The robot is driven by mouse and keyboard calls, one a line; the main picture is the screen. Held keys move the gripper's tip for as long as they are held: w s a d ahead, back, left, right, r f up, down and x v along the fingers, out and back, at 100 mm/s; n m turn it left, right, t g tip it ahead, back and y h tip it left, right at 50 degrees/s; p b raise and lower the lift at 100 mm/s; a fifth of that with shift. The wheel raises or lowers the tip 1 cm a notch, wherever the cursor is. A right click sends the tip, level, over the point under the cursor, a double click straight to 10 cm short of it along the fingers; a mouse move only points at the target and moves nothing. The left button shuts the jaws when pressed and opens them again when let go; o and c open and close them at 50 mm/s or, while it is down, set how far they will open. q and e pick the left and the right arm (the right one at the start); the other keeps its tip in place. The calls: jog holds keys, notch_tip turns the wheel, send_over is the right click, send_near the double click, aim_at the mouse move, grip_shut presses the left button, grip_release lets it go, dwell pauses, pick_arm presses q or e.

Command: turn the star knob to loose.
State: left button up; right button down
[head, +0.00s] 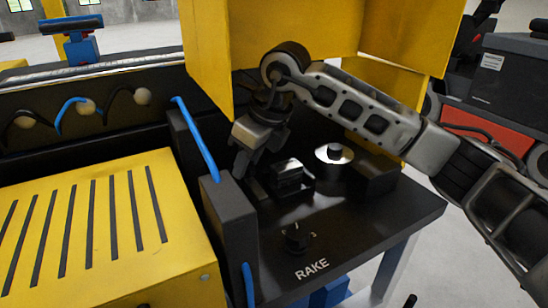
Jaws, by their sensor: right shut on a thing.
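My right gripper (243,172) reaches in from the right and points down over the left part of the black machine top. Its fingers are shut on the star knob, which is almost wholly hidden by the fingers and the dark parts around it. Its turn position cannot be read. My left gripper is not in view.
A small black knob (296,238) stands near the white RAKE lettering (312,269). A black block (288,177) and a silver disc with a black knob (334,154) sit right of the gripper. A yellow housing (290,50) rises behind; a slotted yellow cover (100,235) lies left.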

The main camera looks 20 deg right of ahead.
jog(key=c, duration=1)
grip_release()
jog(key=shift+o, duration=0.2)
jog(key=shift+r, duration=0.1)
jog(key=v, duration=1.5)
jog(key=shift+r+b, duration=0.4)
jog(key=shift+b, duration=0.05)
